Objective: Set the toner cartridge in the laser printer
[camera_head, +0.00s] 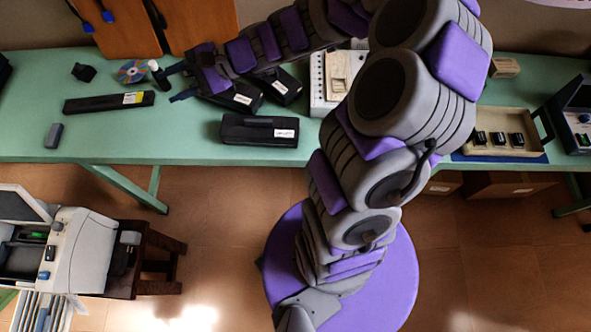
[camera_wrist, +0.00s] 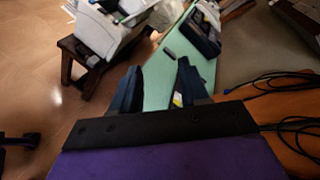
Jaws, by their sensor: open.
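A long black cartridge (camera_head: 108,102) with a white and yellow label lies flat on the green table, and looks like the toner cartridge. In the wrist view only a yellow-and-white label (camera_wrist: 178,99) shows beside a finger. My gripper (camera_head: 176,82) is open and empty, above the table to the right of the cartridge and apart from it. Its two dark fingers (camera_wrist: 158,66) are spread in the wrist view. A white machine (camera_head: 85,250) with its lid up, seemingly the laser printer, stands at the lower left. It also shows in the wrist view (camera_wrist: 105,30).
A disc (camera_head: 132,71), a small bottle (camera_head: 158,74) and a grey block (camera_head: 54,135) lie around the cartridge. Several black cases, one at the front (camera_head: 260,130), sit under or near my forearm. Floor is clear between table and machine.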

